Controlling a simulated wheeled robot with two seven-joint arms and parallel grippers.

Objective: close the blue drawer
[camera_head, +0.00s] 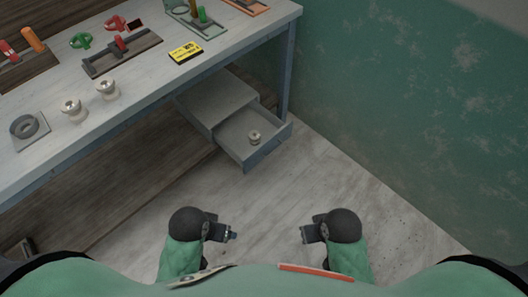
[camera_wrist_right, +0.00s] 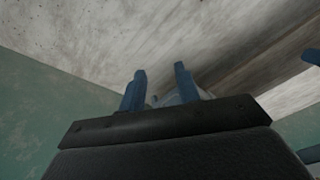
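The blue drawer (camera_head: 267,150) is under the workbench, below its right end. It is pulled out of its grey housing (camera_head: 217,101), and its inside shows. A small pale round object (camera_head: 254,136) lies in it. My left gripper (camera_head: 231,234) is at the lower middle of the head view, in front of the drawer and apart from it; its finger gap is too small to judge. My right gripper (camera_head: 303,234) is to its right, also clear of the drawer. In the right wrist view its two blue fingers (camera_wrist_right: 160,85) stand apart with nothing held between them.
The workbench (camera_head: 150,85) holds several tools, a yellow and black box (camera_head: 186,52), pale knob-like pieces (camera_head: 108,88) and a grey ring on a plate (camera_head: 25,125). A green wall (camera_head: 420,90) stands at the right. The floor (camera_head: 300,185) before the drawer is clear.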

